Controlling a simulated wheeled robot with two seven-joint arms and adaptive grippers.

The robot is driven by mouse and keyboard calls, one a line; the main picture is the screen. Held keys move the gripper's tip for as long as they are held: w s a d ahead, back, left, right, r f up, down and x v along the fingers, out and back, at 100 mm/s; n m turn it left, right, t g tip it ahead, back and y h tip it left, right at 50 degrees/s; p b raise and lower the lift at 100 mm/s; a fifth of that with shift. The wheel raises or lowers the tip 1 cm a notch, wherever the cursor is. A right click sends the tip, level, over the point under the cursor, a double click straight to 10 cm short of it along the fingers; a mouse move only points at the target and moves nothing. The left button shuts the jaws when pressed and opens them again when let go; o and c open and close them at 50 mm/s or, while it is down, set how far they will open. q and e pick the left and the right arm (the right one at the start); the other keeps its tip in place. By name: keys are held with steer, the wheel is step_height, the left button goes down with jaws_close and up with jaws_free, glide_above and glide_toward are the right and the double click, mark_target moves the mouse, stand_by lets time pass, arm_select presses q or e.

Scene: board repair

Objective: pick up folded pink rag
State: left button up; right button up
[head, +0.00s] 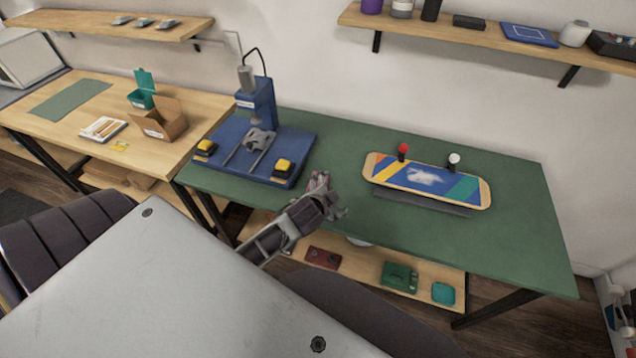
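My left gripper (328,194) is over the front part of the green-topped table (345,155), between the blue press and the striped board. Its arm comes in from the lower left. A small pinkish patch (319,181) shows at its fingers; I cannot tell whether it is the folded pink rag or part of the gripper. The fingers are too small to show whether they are open or shut. No clear folded pink rag shows elsewhere. My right gripper is not in view.
A blue press (262,108) with yellow-and-black pads stands at the table's left. A striped board (427,178) with a whitish patch lies right of centre, near red and white knobs. A green box (400,276) is on the lower shelf. The table's right end is clear.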

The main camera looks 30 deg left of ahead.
arm_select(q)
steer(key=w+d+r+m+t+h, duration=0.35)
steer(key=w+r+m+h, duration=0.2)
steer(key=r+m, duration=0.35)
steer(key=w+d+r+m+t+h, duration=0.35)
steer(key=w+r+m+h, duration=0.35)
steer(key=m, duration=0.5)
steer(key=s+a+f+m+g+y, duration=0.1)
steer(key=s+a+f+m+g, duration=0.2)
steer(key=m+g, duration=0.5)
steer(key=s+a+f+m+g, duration=0.3)
steer(key=a+f+m+g, duration=0.15)
steer(key=m, duration=0.65)
steer(key=s+a+m+g+y, duration=0.1)
steer(key=a+y, duration=0.1)
steer(key=a, duration=0.5)
steer(key=s+a+f+m+g+y+b, duration=0.1)
steer(key=s+a+m+g+y, duration=0.1)
steer(key=a, duration=0.5)
steer(key=shift+a+y, duration=0.2)
steer(key=shift+y, duration=0.65)
steer(key=shift+f+g, duration=0.1)
steer(key=shift+g, duration=0.15)
